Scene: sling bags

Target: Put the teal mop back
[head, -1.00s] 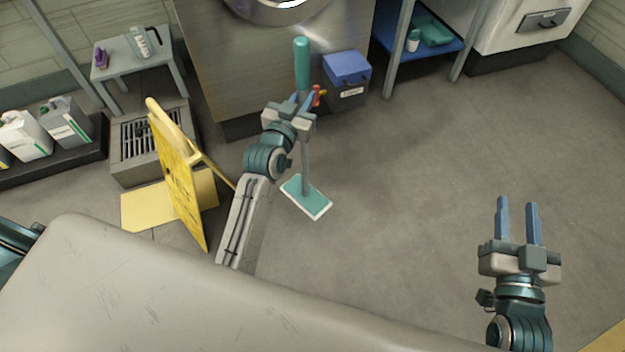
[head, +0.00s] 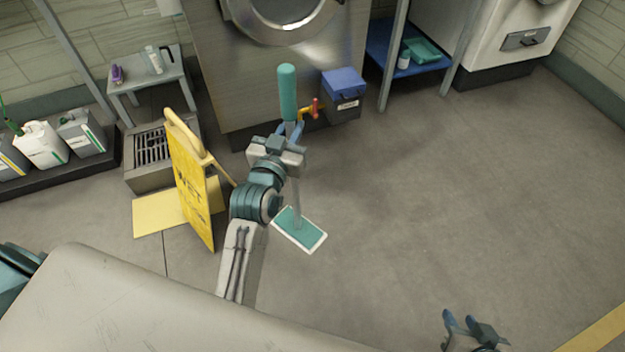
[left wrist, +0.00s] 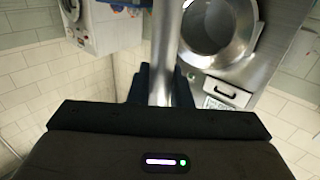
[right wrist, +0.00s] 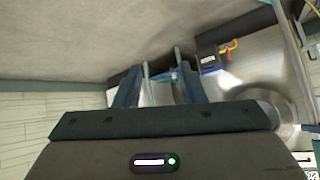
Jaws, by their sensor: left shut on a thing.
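The teal mop has a teal grip (head: 287,92), a grey pole and a flat teal head (head: 299,230) with a white rim. It stands close to upright, leaning slightly, with its head low at the floor; whether it touches is unclear. My left gripper (head: 290,130) is shut around the pole just below the grip. In the left wrist view the grey pole (left wrist: 164,50) runs between the fingers. My right gripper (head: 470,325) is at the bottom right of the head view, away from the mop. Its fingers (right wrist: 160,85) are apart and nothing shows held.
A yellow wet-floor sign (head: 188,185) stands left of the mop, by a floor drain (head: 150,150). A blue-lidded bin (head: 343,95) stands before the steel machine (head: 215,60). Jugs (head: 42,145) line the left wall. Floor to the right is clear.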

